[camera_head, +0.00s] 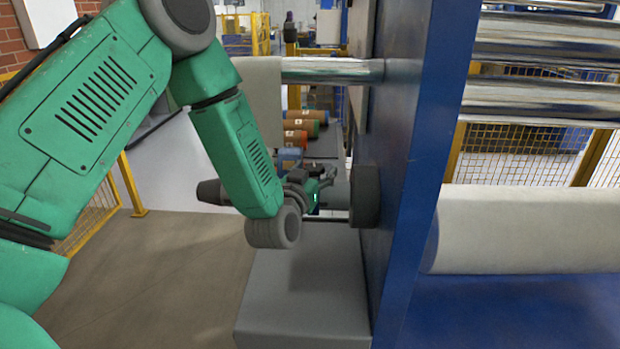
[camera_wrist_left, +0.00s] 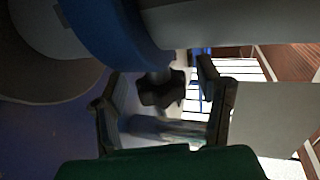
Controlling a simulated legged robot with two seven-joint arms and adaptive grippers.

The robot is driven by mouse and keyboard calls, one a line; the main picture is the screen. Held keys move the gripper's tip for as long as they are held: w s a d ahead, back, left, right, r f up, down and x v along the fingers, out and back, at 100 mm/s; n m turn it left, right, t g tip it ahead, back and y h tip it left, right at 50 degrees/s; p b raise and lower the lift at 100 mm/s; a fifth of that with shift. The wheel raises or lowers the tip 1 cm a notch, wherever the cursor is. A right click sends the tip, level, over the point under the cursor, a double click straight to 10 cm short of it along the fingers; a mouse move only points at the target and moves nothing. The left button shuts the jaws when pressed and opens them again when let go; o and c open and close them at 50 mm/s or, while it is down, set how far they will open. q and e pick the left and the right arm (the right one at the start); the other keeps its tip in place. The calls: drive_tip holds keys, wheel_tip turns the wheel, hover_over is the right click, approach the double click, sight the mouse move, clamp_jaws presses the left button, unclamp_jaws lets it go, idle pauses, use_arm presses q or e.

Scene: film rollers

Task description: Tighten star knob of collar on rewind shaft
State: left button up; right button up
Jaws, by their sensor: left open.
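The rewind shaft (camera_head: 338,196) is a grey bar running left from the blue machine frame, with a dark tapered end (camera_head: 211,192); my left arm hides its middle. My left gripper (camera_head: 324,180) is at the shaft, left of the frame. In the left wrist view a blue curved band, apparently the collar (camera_wrist_left: 115,35), wraps a pale cylinder. A dark lobed star knob (camera_wrist_left: 162,88) sticks out from it on a short stem. My left gripper (camera_wrist_left: 158,92) is open, its fingers either side of the knob with visible gaps. The right gripper is out of view.
The blue machine frame (camera_head: 420,150) stands close right of my left gripper, with a dark round disc (camera_head: 365,197) on it. A grey block (camera_head: 305,290) lies below the shaft. A shiny roller (camera_head: 330,71) runs above. A white roll (camera_head: 530,230) is on the right.

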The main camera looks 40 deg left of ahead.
use_arm(q)
drive_tip(key=v, duration=1.1)
drive_tip(key=shift+s, duration=0.2)
drive_tip(key=shift+d, duration=0.1)
